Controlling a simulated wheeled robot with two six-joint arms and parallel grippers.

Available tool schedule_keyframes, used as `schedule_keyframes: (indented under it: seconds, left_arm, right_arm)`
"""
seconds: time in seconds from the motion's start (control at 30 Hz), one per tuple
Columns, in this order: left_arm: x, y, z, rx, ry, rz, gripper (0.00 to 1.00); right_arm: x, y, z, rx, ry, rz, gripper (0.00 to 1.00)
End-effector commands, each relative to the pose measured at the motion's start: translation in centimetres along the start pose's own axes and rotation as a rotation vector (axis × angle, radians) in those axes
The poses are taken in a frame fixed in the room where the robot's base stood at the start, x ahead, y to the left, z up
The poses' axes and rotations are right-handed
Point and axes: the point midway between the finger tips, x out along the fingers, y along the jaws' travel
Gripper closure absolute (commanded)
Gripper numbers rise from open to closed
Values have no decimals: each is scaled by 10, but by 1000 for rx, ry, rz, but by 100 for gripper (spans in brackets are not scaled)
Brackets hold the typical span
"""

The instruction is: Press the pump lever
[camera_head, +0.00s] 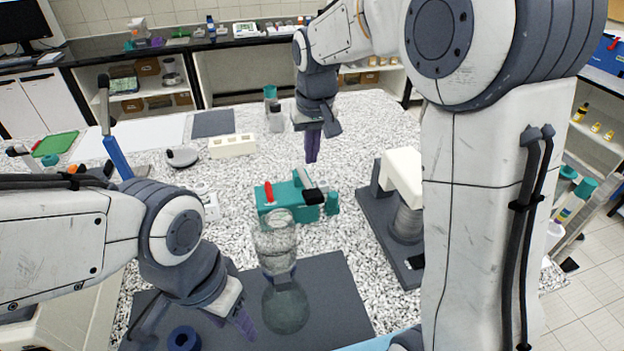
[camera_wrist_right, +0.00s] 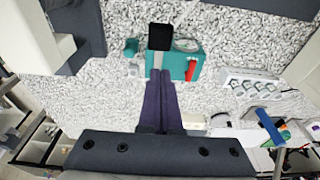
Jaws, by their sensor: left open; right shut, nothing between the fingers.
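My right gripper (camera_head: 311,160) is shut and empty, pointing down behind and above the pump in the head view. In the wrist view its fingertips (camera_wrist_right: 160,72) overlap the pump's near edge; contact cannot be told. My left gripper (camera_head: 198,326) is open and low over the dark mat.
A white-topped machine (camera_head: 402,175) stands right. A blue ring (camera_head: 183,339) is near my left gripper. A white block (camera_head: 232,146) lies behind left.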

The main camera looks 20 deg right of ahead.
Motion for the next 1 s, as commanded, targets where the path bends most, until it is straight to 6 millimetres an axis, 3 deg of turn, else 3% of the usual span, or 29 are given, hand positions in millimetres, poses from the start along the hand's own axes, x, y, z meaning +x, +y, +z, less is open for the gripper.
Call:
schedule_keyframes:
  seconds: [0.2,0.4,1.0]
  left_arm:
    - [-11,1,-1,-1,0,0,48]
    - [-19,1,-1,-1,0,0,48]
    - [-14,1,-1,-1,0,0,48]
  right_arm:
    - [45,0,1,0,-6,1,100]
    - [70,0,13,0,-3,1,100]
    - [85,-4,17,-7,12,-1,100]
